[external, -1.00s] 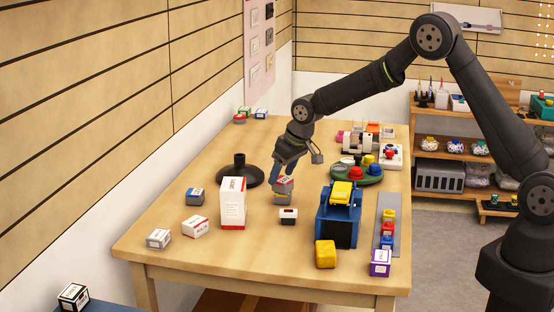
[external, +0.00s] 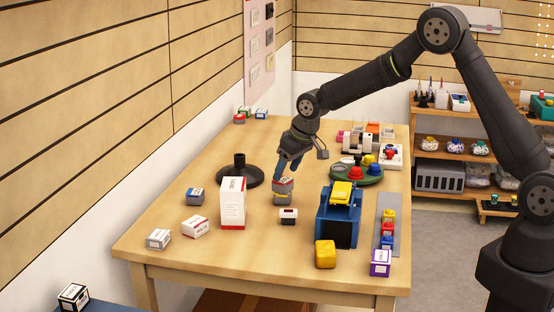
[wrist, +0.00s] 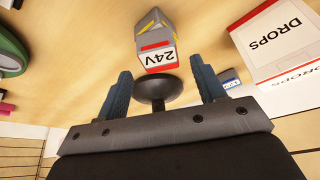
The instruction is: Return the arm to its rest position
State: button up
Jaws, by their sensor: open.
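My gripper (external: 291,168) is open and empty, just above a small stack of boxes on the wooden table. In the wrist view its two blue fingers (wrist: 162,88) stand wide apart. The stack has a red and white box (external: 283,184) on top of a grey and yellow box (external: 282,198). In the wrist view the upper box, marked 24V (wrist: 157,58), shows beyond the fingertips, with the grey and yellow one behind it. My fingers appear clear of it.
A tall white box (external: 233,204) stands left of the stack, and a black round stand (external: 239,174) behind it. A blue holder with a yellow top (external: 338,218) and a green round tray (external: 345,178) are to the right. Small boxes lie around the wooden table (external: 180,262).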

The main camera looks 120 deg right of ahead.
jog(key=v, duration=0.8)
jog(key=x, duration=1.2)
jog(key=shift+f, duration=0.25)
notch_tip(320, 180, up, 5)
jog(key=shift+s+f, duration=0.1)
jog(key=shift+s, duration=0.05)
jog(key=s+a+r, duration=0.1)
jog(key=s+r, duration=0.6)
jog(key=s, duration=0.4)
jog(key=n, duration=0.2)
send_near(283, 179)
jog(key=a, duration=0.5)
jog(key=w+a+f, duration=0.2)
jog(key=w+a, duration=0.2)
jog(key=w, duration=0.1)
jog(key=w+a+f+n+t, duration=0.1)
jog(key=w+a+f, duration=0.1)
jog(key=w, duration=0.4)
jog(key=w+a+f+n, duration=0.1)
jog(key=w+a+f, duration=0.2)
jog(key=w+a, duration=0.2)
jog(key=shift+w+a+y, duration=0.2)
jog(key=shift+a+y, duration=0.15)
jog(key=shift+y, duration=0.05)
